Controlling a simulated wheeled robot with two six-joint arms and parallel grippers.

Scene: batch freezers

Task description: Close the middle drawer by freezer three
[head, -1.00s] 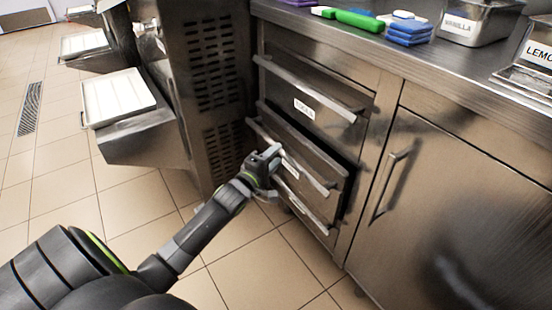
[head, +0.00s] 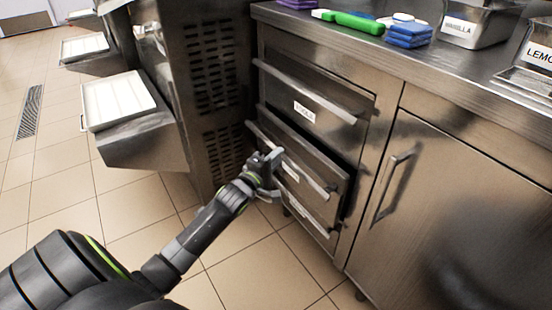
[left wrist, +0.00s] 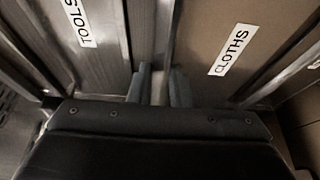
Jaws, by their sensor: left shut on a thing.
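The middle drawer (head: 318,172) is in the steel cabinet beside the freezer and stands slightly out, with a dark gap along its top and right edge. Its bar handle (head: 297,158) runs across the front. My left gripper (head: 272,160) is shut on this handle near its left end. In the left wrist view, the two fingers (left wrist: 162,88) sit either side of the handle bar, and the drawer's CLOTHS label (left wrist: 233,50) is to their right. The fingertips are partly hidden in the head view. My right gripper is not in view.
Above is the top drawer (head: 330,88), labelled TOOLS; below is another drawer (head: 312,215). A cupboard door (head: 450,200) is at right. The freezer (head: 205,80) with its tray shelf (head: 120,98) is at left. The tiled floor in front is clear.

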